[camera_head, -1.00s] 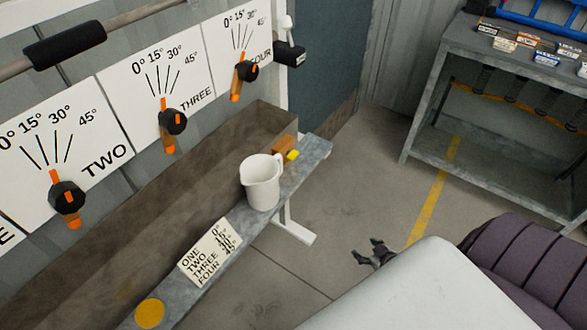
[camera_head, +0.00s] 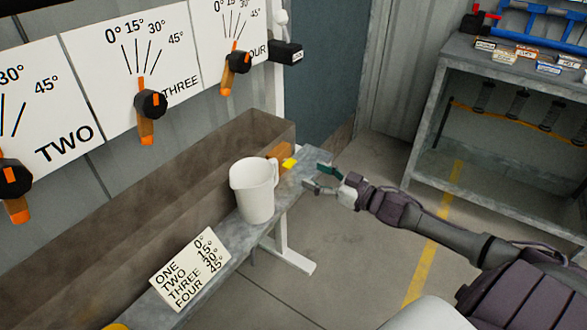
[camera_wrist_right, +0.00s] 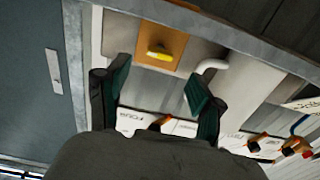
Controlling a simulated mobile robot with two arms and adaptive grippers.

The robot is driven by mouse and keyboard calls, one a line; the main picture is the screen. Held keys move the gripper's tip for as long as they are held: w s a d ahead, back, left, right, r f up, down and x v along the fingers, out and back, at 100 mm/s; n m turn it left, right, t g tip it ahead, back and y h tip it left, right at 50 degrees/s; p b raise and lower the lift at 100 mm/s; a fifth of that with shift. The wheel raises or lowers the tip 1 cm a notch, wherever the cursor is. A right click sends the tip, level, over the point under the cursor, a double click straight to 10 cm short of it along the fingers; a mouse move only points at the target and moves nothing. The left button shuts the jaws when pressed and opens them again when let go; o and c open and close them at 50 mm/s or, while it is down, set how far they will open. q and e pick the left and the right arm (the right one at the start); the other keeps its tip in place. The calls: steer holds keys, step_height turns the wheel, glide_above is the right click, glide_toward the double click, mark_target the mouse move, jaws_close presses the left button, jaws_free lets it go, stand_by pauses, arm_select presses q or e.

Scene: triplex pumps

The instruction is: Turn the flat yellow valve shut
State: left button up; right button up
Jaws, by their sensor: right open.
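The flat yellow valve (camera_head: 289,162) sticks out of an orange-brown block (camera_head: 279,151) at the far end of the brown trough. In the right wrist view the yellow valve (camera_wrist_right: 160,54) lies across the orange block (camera_wrist_right: 150,38), ahead of and between my fingers. My right gripper (camera_head: 318,179) is open and empty, a little to the right of the valve and apart from it. Its two dark green fingers also show spread in the right wrist view (camera_wrist_right: 157,85). My left gripper is not in view.
A white pitcher (camera_head: 255,196) stands on the grey ledge (camera_head: 243,238) close to the valve. A lettered card (camera_head: 190,268) lies nearer. Orange levers with black knobs (camera_head: 150,104) line the wall. A grey shelf unit (camera_head: 430,110) stands right.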

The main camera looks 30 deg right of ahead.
mark_target(293, 166)
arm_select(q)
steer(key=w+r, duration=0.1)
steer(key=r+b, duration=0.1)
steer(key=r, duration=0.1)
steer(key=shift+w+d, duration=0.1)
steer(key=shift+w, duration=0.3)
arm_select(e)
steer(key=x, duration=0.7)
steer(key=shift+w, duration=0.2)
steer(key=shift+c, duration=0.2)
steer(key=c, duration=1.1)
